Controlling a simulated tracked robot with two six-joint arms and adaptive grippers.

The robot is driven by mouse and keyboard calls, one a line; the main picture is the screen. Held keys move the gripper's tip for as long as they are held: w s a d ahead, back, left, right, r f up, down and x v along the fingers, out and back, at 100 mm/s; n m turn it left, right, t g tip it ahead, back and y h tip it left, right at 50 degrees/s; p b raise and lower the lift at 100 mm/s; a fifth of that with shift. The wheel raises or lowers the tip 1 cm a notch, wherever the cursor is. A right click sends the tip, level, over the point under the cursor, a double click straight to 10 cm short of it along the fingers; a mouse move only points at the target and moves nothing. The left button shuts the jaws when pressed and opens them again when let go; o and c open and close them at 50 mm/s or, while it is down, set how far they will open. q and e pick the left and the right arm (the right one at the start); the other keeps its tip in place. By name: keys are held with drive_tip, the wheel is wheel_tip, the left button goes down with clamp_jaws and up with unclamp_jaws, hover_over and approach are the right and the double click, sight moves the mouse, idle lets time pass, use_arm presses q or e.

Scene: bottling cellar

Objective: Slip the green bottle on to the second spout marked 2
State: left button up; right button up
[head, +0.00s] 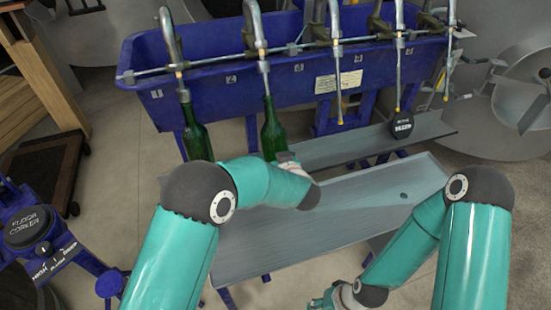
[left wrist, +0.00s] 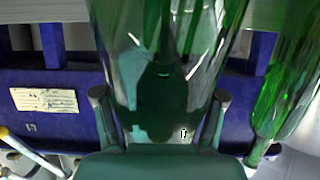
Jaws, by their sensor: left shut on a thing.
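The green bottle (head: 272,132) is upright under the second spout (head: 263,55) from the left. The spout's lower end meets the bottle's mouth; I cannot tell how far it is inside. My left gripper (head: 287,158) is shut on this bottle, its fingers partly hidden by my own arm in the head view. In the left wrist view the bottle (left wrist: 165,40) stands between the two fingers (left wrist: 160,96). My right gripper (head: 342,296) is low at the bottom edge, away from the bottles, its fingers not clear.
Another green bottle (head: 195,138) hangs at the first spout (head: 172,45), close to the left; it also shows in the left wrist view (left wrist: 285,90). A blue trough (head: 215,85) carries the spouts. A grey tray (head: 290,235) lies in front. A corker (head: 35,230) stands left.

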use_arm(q)
drive_tip(key=shift+w+a+r+p, duration=0.1)
drive_tip(key=shift+w+r+p, duration=0.3)
drive_tip(key=shift+r+p, duration=0.5)
drive_tip(key=shift+w+a+r+p, duration=0.15)
drive_tip(key=shift+w+r+p, duration=0.2)
drive_tip(key=shift+r+p, duration=0.5)
drive_tip(key=shift+w+a+r+p, duration=0.1)
drive_tip(key=shift+w+r+p, duration=0.3)
drive_tip(key=shift+r+p, duration=0.45)
drive_tip(key=shift+w+f+b, duration=0.2)
drive_tip(key=shift+b, duration=0.35)
drive_tip(key=w+a+f+t+y+b, duration=0.1)
drive_tip(key=w+a+f+t+b, duration=0.1)
drive_tip(key=w+b, duration=0.3)
drive_tip(key=shift+w+f+t+b, duration=0.3)
drive_tip(key=shift+t+b, duration=0.3)
drive_tip(key=shift+b, duration=1.6)
drive_tip(key=shift+s+d+f+b, duration=0.1)
drive_tip(key=shift+s+f+b, duration=0.1)
drive_tip(key=shift+f+b, duration=0.55)
drive_tip(key=o, duration=1.7)
drive_tip(key=shift+f, duration=0.15)
drive_tip(key=shift+c, duration=0.2)
